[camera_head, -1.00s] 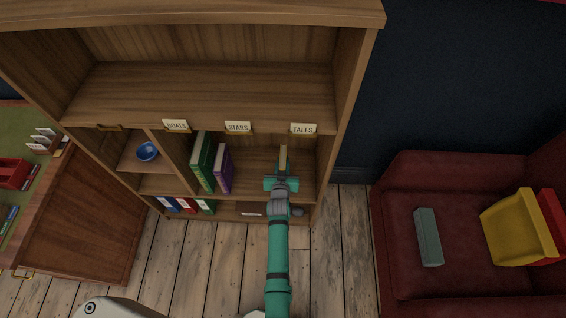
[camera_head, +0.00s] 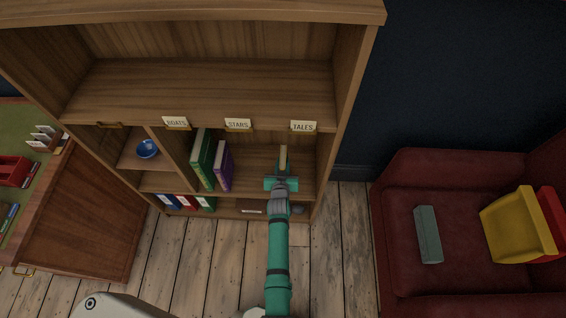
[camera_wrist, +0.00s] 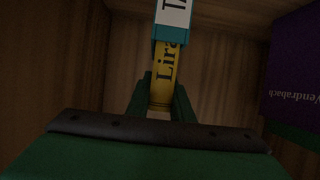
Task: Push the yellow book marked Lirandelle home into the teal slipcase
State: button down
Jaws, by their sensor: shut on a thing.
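The yellow book (camera_wrist: 164,72) shows in the wrist view with part of its name, "Lira", on the spine. The teal slipcase (camera_wrist: 160,34), with a white label, covers the upper part of that lettering; the book sticks out of it. My gripper (camera_wrist: 161,100) has its green fingers on both sides of the book's lower visible end and is shut on it. In the head view my gripper (camera_head: 281,182) is at the shelf under the TALES label, and a pale narrow top edge of the book or case shows just beyond it. The fingertips are hidden there.
A purple book (camera_head: 223,166) and a green book (camera_head: 203,160) stand to the left on the same shelf. The purple one is at the right in the wrist view (camera_wrist: 297,78). A blue bowl (camera_head: 148,149) sits farther left. The shelf's right side panel (camera_head: 325,160) is close.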

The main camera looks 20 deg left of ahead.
jog(key=shift+f, duration=0.95)
jog(key=c, duration=1.5)
grip_release()
jog(key=shift+f, duration=0.1)
jog(key=v, duration=1)
jog(key=shift+s+r, duration=0.2)
jog(key=shift+s, duration=0.1)
